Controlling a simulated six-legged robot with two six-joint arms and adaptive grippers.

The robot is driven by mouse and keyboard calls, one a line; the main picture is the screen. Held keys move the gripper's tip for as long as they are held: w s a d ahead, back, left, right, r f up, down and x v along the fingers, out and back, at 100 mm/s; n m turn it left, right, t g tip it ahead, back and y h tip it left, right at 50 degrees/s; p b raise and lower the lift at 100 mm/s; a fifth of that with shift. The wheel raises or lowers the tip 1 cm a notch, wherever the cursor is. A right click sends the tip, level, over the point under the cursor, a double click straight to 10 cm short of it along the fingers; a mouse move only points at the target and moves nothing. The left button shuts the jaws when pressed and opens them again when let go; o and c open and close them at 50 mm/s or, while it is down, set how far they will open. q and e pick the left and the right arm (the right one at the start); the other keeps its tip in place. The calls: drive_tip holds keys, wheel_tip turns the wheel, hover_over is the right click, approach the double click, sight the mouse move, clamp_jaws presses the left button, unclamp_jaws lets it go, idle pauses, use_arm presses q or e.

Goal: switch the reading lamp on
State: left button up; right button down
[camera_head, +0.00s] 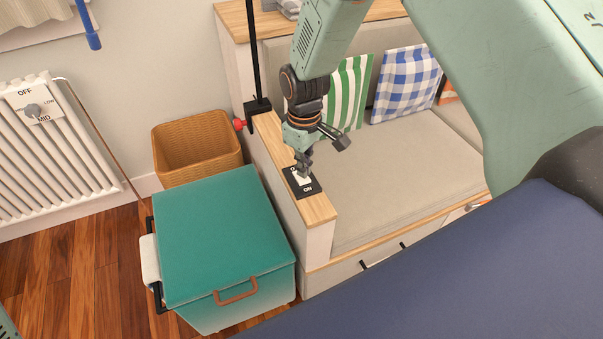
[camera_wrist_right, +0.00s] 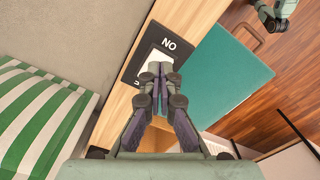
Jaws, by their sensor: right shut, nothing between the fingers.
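A black switch plate (camera_head: 306,190) with a white rocker and the word ON at its near end sits on the wooden top of the bench's side wall. The plate also shows in the right wrist view (camera_wrist_right: 135,68), lettering upside down. My right gripper (camera_head: 301,172) is shut and empty, pointing down with its fingertips over the white rocker; I cannot tell whether they touch it. The fingers (camera_wrist_right: 160,75) hide part of the rocker. A black upright pole (camera_head: 255,50) is clamped to the side wall; no lamp head shows. My left gripper (camera_wrist_right: 273,18) shows at the wrist view's top edge, its jaws unclear.
A teal lidded box (camera_head: 220,230) stands left of the bench wall, with a wicker basket (camera_head: 196,140) behind it. A cushioned seat (camera_head: 400,170) with striped (camera_head: 350,92) and checked (camera_head: 407,84) pillows lies right. A white radiator (camera_head: 60,150) stands far left.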

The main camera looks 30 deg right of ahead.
drive_tip(key=shift+f+b, duration=0.45)
drive_tip(key=shift+f, duration=0.6)
idle(0.9)
wheel_tip(320, 180, up, 7)
drive_tip(key=p, duration=0.7)
drive_tip(key=shift+r, duration=0.1)
idle(0.4)
